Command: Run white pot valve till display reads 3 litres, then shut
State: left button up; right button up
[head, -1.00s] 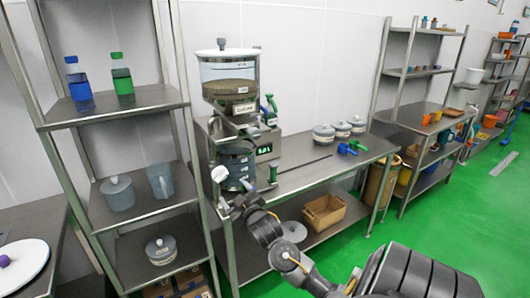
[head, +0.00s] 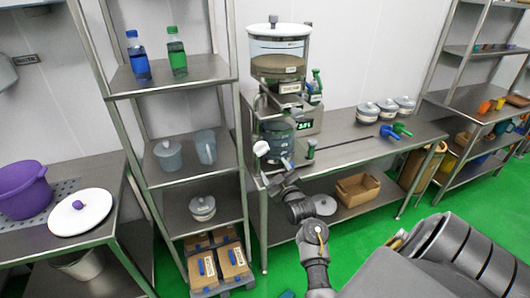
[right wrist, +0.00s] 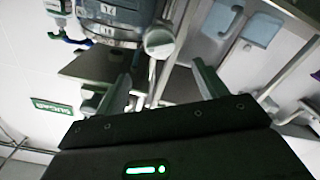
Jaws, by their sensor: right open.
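A clear hopper (head: 278,48) with a white lid and brown contents stands above a dark translucent pot (head: 279,139) on the steel bench. A whitish round knob (head: 261,148) sticks out at the pot's front left. The knob also shows in the right wrist view (right wrist: 158,42), beyond the fingertips and roughly between them. A display (head: 304,125) beside the pot shows green digits too small to read surely. My right gripper (head: 284,178) is just below and in front of the pot. It is open and empty in the right wrist view (right wrist: 158,88). My left gripper is out of view.
A shelf rack (head: 173,205) with bottles and jugs stands close left of the bench. Several lidded pots (head: 368,113) and blue and green handled tools (head: 389,132) lie on the bench's right. A brown crate (head: 357,188) sits on the shelf below. Green floor is open in front.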

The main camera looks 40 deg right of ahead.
aim_at(264, 153)
jog(key=p+x, duration=0.2)
jog(key=x, duration=0.7)
jog(key=shift+w+d+r+p, duration=0.1)
jog(key=shift+w+p, duration=0.15)
jog(key=shift+p, duration=0.1)
jog(key=shift+w+d, duration=0.2)
jog(key=shift+w, duration=0.4)
jog(key=c, duration=0.9)
jog(key=shift+m, duration=3)
jog(key=o, duration=0.9)
